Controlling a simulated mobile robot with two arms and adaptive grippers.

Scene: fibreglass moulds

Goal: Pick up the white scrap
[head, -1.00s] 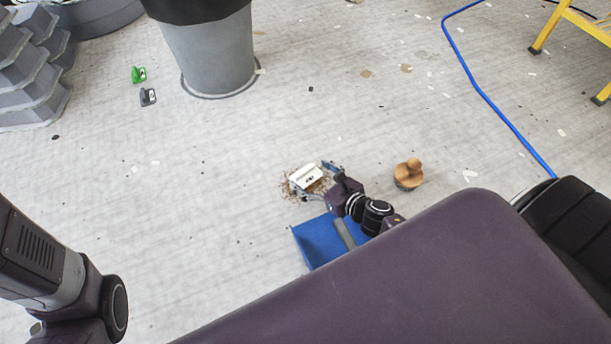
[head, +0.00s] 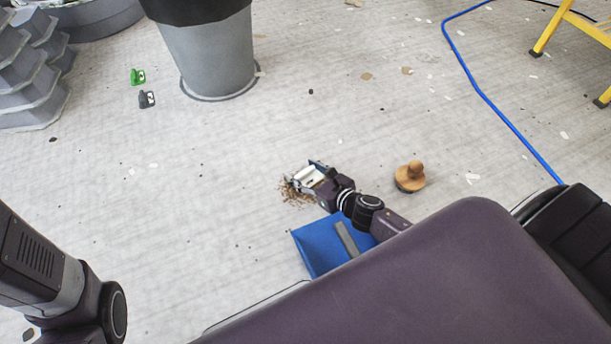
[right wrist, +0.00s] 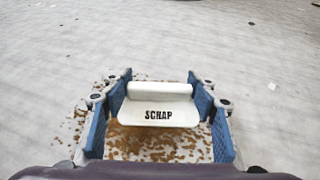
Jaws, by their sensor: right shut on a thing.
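The white scrap (right wrist: 158,108) shows in the right wrist view as a small white piece with a rolled back edge and the word SCRAP on it. My right gripper (right wrist: 158,112) has its blue-padded fingers on either side of it and is shut on it. In the head view the right gripper (head: 312,178) is at the floor by a patch of brown debris, and the white scrap (head: 307,175) shows partly between its fingers. My left arm is at the lower left of the head view; its gripper is not seen.
Brown crumbs (right wrist: 150,148) lie on the floor under the gripper. A blue dustpan (head: 318,246) is just below my right arm, and a wooden-handled tool (head: 411,176) stands to its right. A grey bin (head: 210,58), a blue hose (head: 490,100) and a yellow ladder (head: 552,28) are farther off.

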